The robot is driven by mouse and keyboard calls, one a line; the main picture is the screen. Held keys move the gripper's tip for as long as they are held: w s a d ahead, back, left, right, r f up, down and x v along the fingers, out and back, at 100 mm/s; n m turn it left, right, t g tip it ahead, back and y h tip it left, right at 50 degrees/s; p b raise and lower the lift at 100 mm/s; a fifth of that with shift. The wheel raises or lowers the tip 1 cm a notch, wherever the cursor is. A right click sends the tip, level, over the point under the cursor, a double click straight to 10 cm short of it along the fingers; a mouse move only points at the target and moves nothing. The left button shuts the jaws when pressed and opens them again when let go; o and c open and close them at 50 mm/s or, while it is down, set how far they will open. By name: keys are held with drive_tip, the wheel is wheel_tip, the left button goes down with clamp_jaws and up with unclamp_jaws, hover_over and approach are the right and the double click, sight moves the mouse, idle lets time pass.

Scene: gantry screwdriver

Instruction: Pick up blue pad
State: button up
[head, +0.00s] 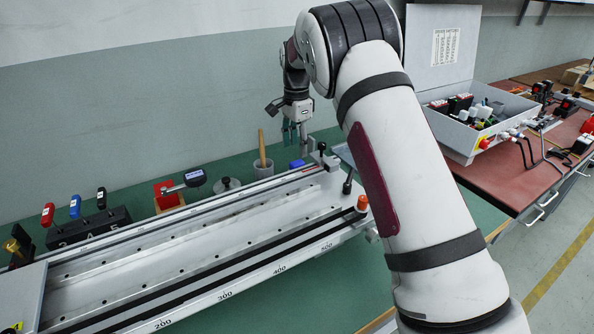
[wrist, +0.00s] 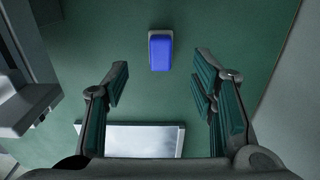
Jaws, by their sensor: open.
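The blue pad (wrist: 161,52) is a small blue block with a grey edge, lying on the green surface at the top middle of the wrist view. In the head view the blue pad (head: 296,164) is a small blue patch just below my gripper, partly cut off by the machine rail. My gripper (head: 296,140) points down above the back of the table. In the wrist view my gripper (wrist: 162,88) is open and empty, its fingers spread wide on either side. The blue pad lies ahead of the fingertips, between their lines, apart from both.
A long grey machine bed (head: 210,240) with a scale runs in front. A cup with a wooden handle (head: 262,165) stands left of the pad. A grey plate (wrist: 130,139) lies under the gripper. A white open box (head: 470,130) stands at right. Green surface around the pad is clear.

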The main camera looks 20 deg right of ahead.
sight(297, 162)
wheel_tip(297, 162, down, 8)
drive_tip(key=shift+d+r+b, duration=0.1)
drive_tip(key=shift+r+b, duration=0.15)
drive_tip(key=shift+b, duration=0.35)
clamp_jaws()
